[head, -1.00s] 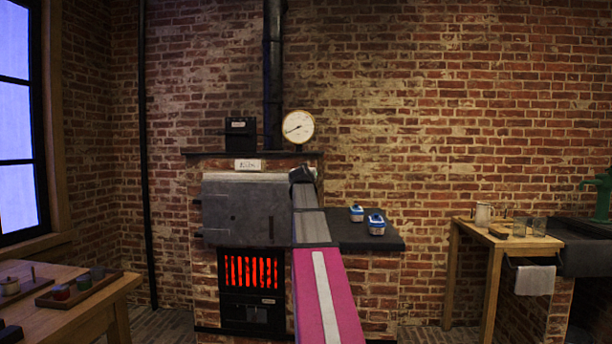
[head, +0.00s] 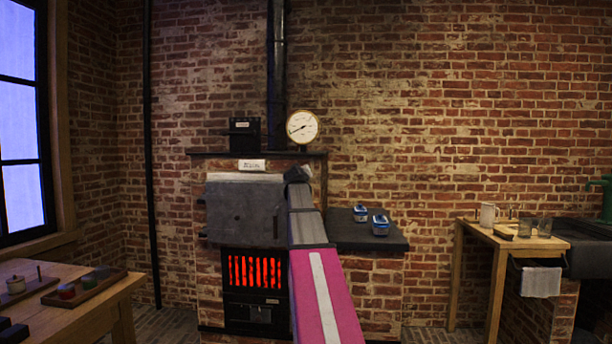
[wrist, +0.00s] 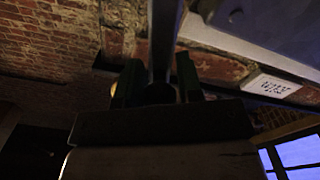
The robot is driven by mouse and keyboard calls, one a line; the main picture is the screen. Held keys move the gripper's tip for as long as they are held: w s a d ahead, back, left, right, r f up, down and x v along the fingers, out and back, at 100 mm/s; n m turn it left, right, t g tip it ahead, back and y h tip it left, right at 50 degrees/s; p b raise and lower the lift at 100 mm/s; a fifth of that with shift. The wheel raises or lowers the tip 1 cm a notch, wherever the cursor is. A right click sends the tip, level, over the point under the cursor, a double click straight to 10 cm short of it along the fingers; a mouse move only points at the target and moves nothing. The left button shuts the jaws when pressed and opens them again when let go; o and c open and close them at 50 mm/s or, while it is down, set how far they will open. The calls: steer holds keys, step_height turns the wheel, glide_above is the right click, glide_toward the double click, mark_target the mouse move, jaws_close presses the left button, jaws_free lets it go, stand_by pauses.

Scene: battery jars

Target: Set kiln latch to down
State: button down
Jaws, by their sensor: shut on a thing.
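The kiln door (head: 243,212) is a grey metal plate on a brick kiln, under a small white label (head: 252,165); it looks shut. My gripper (head: 297,174) is at the door's upper right edge, and my arm hides much of that side. In the wrist view, the two fingers of my gripper (wrist: 157,83) are on either side of a dark bar, which seems to be the kiln latch (wrist: 161,40). They are shut on it. The latch cannot be made out in the head view, so its angle is unclear.
A glowing red grate (head: 255,272) lies below the door. A dark side shelf (head: 345,236) right of my arm holds two blue-and-white objects (head: 380,225). A wooden table (head: 95,305) stands at the left, a bench (head: 480,232) at the right.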

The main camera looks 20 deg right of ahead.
steer(key=w+a+f+n, duration=0.3)
steer(key=a+f+n, duration=0.2)
steer(key=n, duration=1)
steer(key=shift+w+a+f+n, duration=0.2)
steer(key=shift+f+n, duration=0.1)
steer(key=shift+f, duration=1.35)
steer(key=c, duration=0.8)
jaws_free()
steer(key=v, duration=1.1)
